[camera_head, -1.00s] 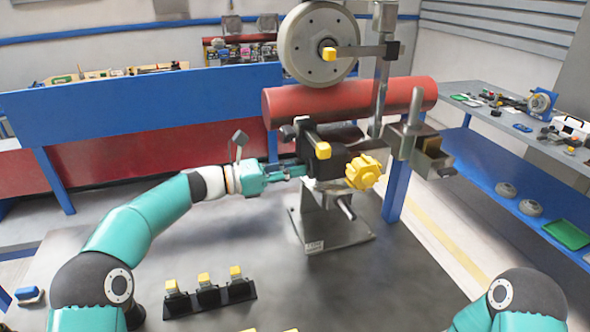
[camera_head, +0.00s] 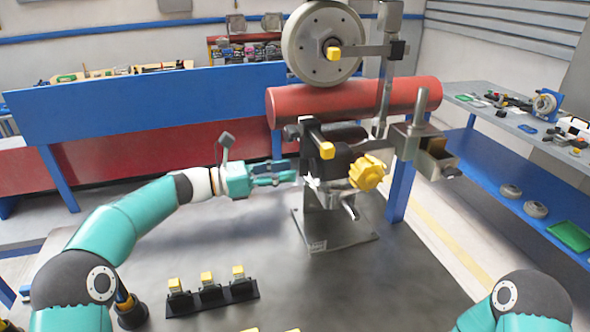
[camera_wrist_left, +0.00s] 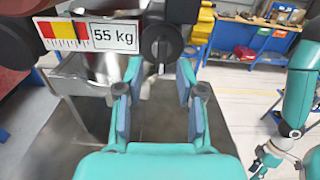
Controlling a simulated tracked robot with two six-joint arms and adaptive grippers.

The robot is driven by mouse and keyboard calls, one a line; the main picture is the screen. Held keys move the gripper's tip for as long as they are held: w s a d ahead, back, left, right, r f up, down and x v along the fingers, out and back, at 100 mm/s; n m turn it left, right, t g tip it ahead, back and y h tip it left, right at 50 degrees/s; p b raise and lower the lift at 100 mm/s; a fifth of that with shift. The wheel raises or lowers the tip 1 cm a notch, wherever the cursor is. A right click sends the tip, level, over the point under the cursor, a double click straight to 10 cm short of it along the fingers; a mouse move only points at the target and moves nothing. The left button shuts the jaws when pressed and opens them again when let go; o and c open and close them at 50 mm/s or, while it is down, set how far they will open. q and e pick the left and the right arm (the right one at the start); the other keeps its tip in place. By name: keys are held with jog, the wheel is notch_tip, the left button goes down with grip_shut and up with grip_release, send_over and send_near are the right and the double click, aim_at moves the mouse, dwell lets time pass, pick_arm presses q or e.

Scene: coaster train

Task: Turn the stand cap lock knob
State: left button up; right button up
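The stand (camera_head: 335,228) is a metal post on a square plate, with a dark clamp head carrying a yellow-tipped part (camera_head: 327,150). A yellow lobed knob (camera_head: 367,172) sits on its right side. In the left wrist view a round black knob (camera_wrist_left: 160,42) faces me, beyond my fingertips; I cannot tell for sure which knob is the cap lock knob. My left gripper (camera_head: 292,172) is left of the clamp head; in the left wrist view (camera_wrist_left: 160,75) its fingers are apart with nothing held. My right gripper (camera_wrist_left: 265,158) is small in the left wrist view, its fingers unclear.
A red cylinder (camera_head: 350,100) and grey wheel (camera_head: 322,45) stand behind and above the clamp. A black rack (camera_head: 210,297) with yellow-topped pieces lies on the table in front. A side bench (camera_head: 510,120) is at right. A 55 kg label (camera_wrist_left: 115,37) shows close by.

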pick_arm(q)
jog(key=v, duration=0.8)
jog(key=shift+a, duration=0.3)
